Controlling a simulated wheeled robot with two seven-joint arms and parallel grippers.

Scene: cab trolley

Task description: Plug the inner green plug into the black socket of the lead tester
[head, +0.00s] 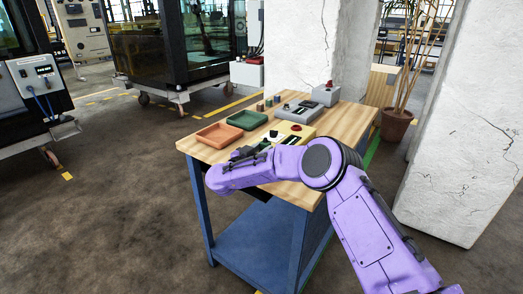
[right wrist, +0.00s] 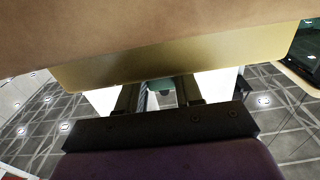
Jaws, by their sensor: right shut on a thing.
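My right gripper (head: 262,148) is low over the front of the table, dark and partly hidden by my purple arm. In the right wrist view my right gripper (right wrist: 160,95) is shut on a small green thing (right wrist: 162,86), apparently the green plug, mostly hidden between the fingers. A cream-yellow box (head: 297,130) with dark parts and a red button, possibly the lead tester, stands just beyond the gripper, partly covered by my arm. I cannot make out the black socket. My left gripper is out of view.
An orange tray (head: 216,135) and a green tray (head: 247,119) lie at the table's left. A grey device (head: 297,112) and a grey box with a red top (head: 326,94) stand behind. The wooden tabletop (head: 345,118) is clear at the right.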

